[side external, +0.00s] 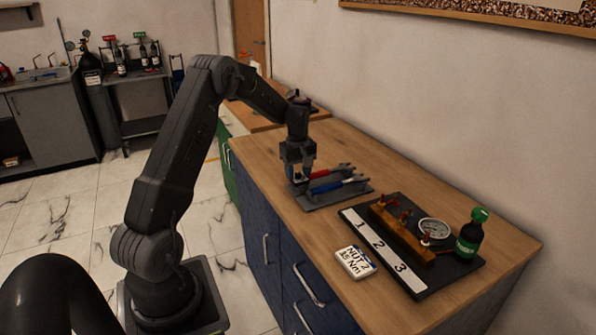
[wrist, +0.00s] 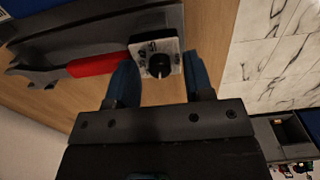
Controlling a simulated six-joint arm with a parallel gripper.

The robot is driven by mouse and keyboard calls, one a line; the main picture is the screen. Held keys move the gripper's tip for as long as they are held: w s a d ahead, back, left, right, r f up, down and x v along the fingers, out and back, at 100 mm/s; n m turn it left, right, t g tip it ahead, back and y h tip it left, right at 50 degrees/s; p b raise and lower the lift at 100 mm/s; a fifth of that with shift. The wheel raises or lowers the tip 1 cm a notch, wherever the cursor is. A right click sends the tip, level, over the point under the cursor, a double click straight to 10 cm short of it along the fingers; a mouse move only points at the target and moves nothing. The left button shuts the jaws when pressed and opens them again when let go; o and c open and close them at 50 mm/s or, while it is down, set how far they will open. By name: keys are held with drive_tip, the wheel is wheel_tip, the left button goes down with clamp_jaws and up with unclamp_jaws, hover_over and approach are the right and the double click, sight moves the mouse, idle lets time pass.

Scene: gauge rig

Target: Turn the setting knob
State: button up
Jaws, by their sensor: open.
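In the wrist view, the dark round setting knob (wrist: 158,66) sits on a small pale square dial plate with markings. It is at the end of a red-handled wrench (wrist: 95,64). My gripper (wrist: 162,78) has its two blue fingers apart, one on each side of the knob, with gaps visible. I cannot tell the depth between fingertips and knob. In the side view, my gripper (side external: 302,180) points down at the near left end of a grey tool tray (side external: 325,199). The tray also carries a blue-handled wrench (side external: 330,187). The knob is hidden there.
Right of the tray, a dark board (side external: 455,268) carries a strip numbered 1, 2, 3, a brass block with red fittings, a round gauge (side external: 434,228) and a green-topped bottle (side external: 470,235).

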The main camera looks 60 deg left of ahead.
clamp_jaws()
idle(0.3)
drive_tip(key=shift+m, duration=0.3)
drive_tip(key=m, duration=0.3)
drive_tip(key=shift+m, duration=0.3)
drive_tip(key=m, duration=0.3)
drive_tip(key=shift+m, duration=0.3)
drive_tip(key=m, duration=0.4)
drive_tip(key=shift+m, duration=2)
